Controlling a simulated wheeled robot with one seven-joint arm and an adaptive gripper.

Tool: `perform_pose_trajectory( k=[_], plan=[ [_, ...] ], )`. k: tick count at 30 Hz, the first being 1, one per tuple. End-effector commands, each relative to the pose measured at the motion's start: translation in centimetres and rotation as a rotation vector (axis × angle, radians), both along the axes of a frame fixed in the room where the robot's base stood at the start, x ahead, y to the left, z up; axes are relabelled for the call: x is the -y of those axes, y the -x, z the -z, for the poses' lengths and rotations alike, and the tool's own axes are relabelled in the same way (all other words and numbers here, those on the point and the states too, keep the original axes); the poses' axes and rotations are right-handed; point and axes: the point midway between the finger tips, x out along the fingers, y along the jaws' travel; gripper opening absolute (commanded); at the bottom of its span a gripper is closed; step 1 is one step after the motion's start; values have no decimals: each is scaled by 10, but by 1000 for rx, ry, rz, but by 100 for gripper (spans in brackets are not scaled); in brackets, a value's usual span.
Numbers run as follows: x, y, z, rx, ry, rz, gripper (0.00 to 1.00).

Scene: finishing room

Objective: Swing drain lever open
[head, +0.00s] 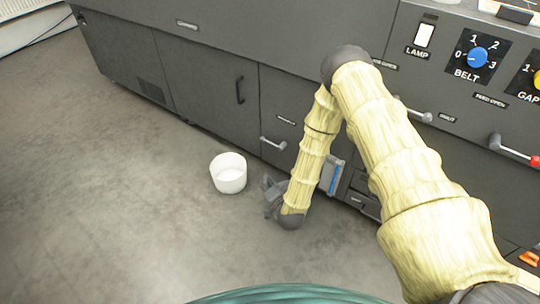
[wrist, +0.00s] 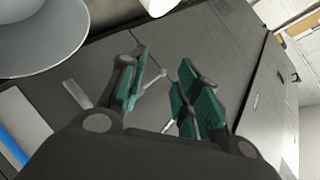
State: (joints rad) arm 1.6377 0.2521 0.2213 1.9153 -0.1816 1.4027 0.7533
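A short grey lever (head: 273,143) sits on the dark cabinet front, under a small label too small to read. In the wrist view a pale lever (wrist: 150,83) shows beyond and between my fingertips, apart from them; it looks like the same one. My gripper (head: 270,190) is low near the floor, below the lever in the head view. In the wrist view my gripper (wrist: 165,85) has its two green-padded fingers apart with nothing held. No label that I can read names the drain lever.
A white bucket (head: 229,175) stands on the floor left of my gripper. A grey box with a blue strip (head: 334,177) is close on the right. Another lever with a red end (head: 515,152) is far right. Floor at the left is clear.

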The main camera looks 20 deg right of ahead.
Motion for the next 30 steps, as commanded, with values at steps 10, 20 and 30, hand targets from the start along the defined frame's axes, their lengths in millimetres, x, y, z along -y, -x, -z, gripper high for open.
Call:
perform_pose_trajectory(
  k=[10,20,30],
  plan=[
    [35,-78,35,317,-220,150,33],
    [62,-110,36,507,-348,211,33],
    [67,-137,31,530,-361,215,33]
  ],
)
